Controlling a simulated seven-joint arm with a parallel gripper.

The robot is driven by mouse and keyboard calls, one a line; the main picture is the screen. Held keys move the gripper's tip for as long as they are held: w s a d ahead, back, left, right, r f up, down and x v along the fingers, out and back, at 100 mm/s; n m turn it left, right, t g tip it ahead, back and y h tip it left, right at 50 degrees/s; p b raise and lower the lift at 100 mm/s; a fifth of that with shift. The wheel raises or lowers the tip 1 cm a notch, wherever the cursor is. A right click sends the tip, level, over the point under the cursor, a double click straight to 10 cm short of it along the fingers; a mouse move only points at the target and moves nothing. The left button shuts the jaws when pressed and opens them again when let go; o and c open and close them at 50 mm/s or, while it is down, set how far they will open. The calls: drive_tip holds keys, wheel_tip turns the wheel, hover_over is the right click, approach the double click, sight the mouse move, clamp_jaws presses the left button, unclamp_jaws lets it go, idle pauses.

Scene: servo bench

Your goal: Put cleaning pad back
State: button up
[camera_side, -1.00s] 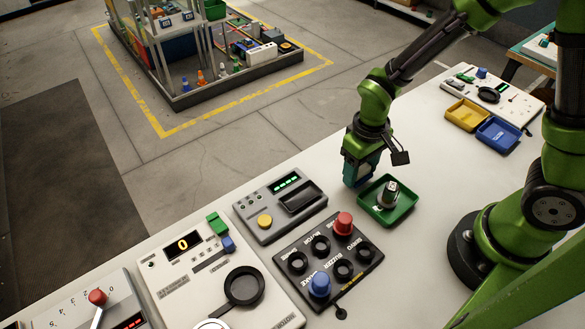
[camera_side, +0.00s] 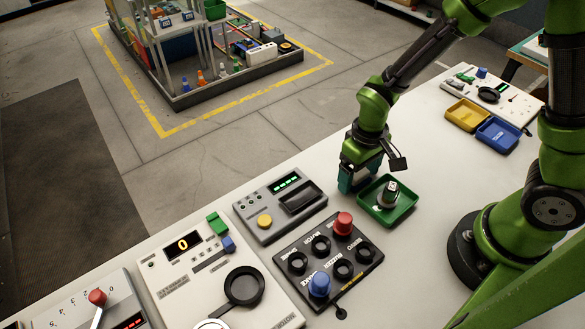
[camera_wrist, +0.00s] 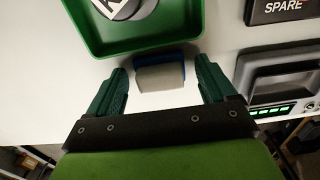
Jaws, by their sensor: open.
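The cleaning pad, a small block with a blue part and a grey-beige part (camera_wrist: 160,76), lies on the white bench in the wrist view. My gripper (camera_wrist: 161,68) is open, with one green finger on each side of the pad and gaps showing at both sides. In the side view my gripper (camera_side: 354,184) points down low over the bench, just left of the green tray, and hides the pad. The green tray (camera_side: 402,217) holds a grey rounded item with a white-marked top (camera_side: 390,190); its green wall shows in the wrist view (camera_wrist: 115,50).
A grey console with a slot and green lights (camera_side: 268,212) stands left of my gripper. A black panel with knobs and holes (camera_side: 318,262) is in front. Yellow (camera_side: 466,115) and blue (camera_side: 498,134) trays lie at the back right. The bench beyond the green tray is clear.

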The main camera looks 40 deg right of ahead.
wheel_tip(320, 180, up, 12)
wheel_tip(320, 180, up, 11)
drive_tip(key=m+t+y, duration=0.2)
drive_tip(key=m+t, duration=0.2)
drive_tip(key=t, duration=0.3)
hover_over(360, 173)
drive_tip(key=s+d, duration=0.4)
drive_tip(key=s, duration=0.1)
drive_tip(key=shift+s+a+r, duration=0.1)
drive_tip(key=shift+s+r, duration=0.4)
drive_tip(key=shift+r, duration=0.1)
